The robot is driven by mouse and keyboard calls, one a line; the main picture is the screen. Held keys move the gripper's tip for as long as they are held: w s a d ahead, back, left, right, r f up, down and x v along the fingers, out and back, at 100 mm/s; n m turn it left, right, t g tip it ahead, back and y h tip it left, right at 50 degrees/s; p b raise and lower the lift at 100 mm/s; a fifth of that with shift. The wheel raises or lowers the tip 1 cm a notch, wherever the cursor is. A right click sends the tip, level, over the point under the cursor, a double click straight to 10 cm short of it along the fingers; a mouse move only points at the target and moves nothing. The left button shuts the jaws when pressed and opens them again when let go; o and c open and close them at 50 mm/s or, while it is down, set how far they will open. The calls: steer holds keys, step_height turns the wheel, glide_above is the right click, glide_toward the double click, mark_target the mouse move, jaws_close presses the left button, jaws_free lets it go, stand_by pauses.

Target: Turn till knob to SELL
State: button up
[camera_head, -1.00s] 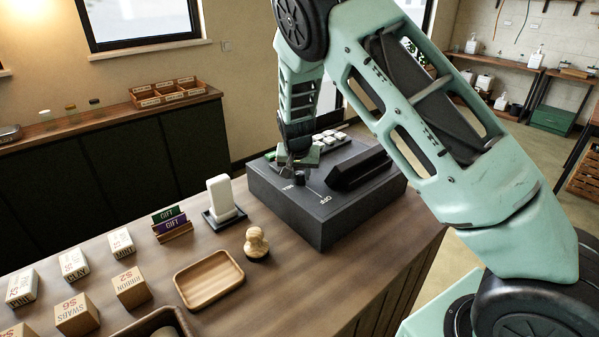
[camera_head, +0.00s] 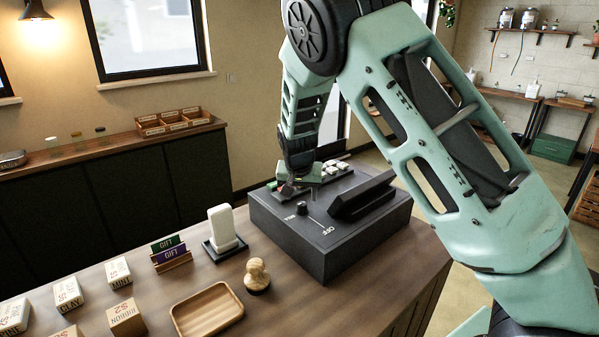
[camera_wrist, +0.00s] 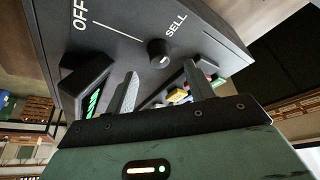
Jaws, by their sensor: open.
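The dark grey till (camera_head: 330,235) stands on the wooden counter. My gripper (camera_head: 299,190) is open and empty over the till, behind the knob. In the wrist view its two fingers (camera_wrist: 161,88) point toward the knob, which appears just beyond and between their tips, apart from both.
A white device on a stand (camera_head: 222,228), a wooden stamp (camera_head: 257,275), gift cards (camera_head: 168,250) and a wooden tray (camera_head: 207,311) stand to the left.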

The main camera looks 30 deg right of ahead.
steer(key=b+v, duration=0.1)
steer(key=v, duration=1.1)
steer(key=shift+r+b, duration=0.3)
steer(key=shift+b, duration=0.1)
steer(key=s+a+f+n+g+y, duration=0.1)
steer(key=s+a+f+n+y, duration=0.15)
steer(key=s+a, duration=0.5)
steer(key=s+a+f+n+g+y, duration=0.1)
steer(key=s+a+f+n, duration=0.1)
steer(key=s+a+n, duration=0.35)
steer(key=s+a+f+n+g+b, duration=0.1)
steer(key=s+a+n, duration=0.1)
steer(key=s, duration=0.9)
steer(key=s+a+f+n, duration=0.1)
steer(key=s+a+n, duration=0.2)
steer(key=s, duration=0.8)
steer(key=shift+s+a+f+n+g+b, duration=0.25)
steer(key=shift+s+f+n+g+b, duration=0.15)
steer(key=shift+n, duration=0.5)
steer(key=shift+w, duration=0.1)
steer(key=shift+c, duration=0.3)
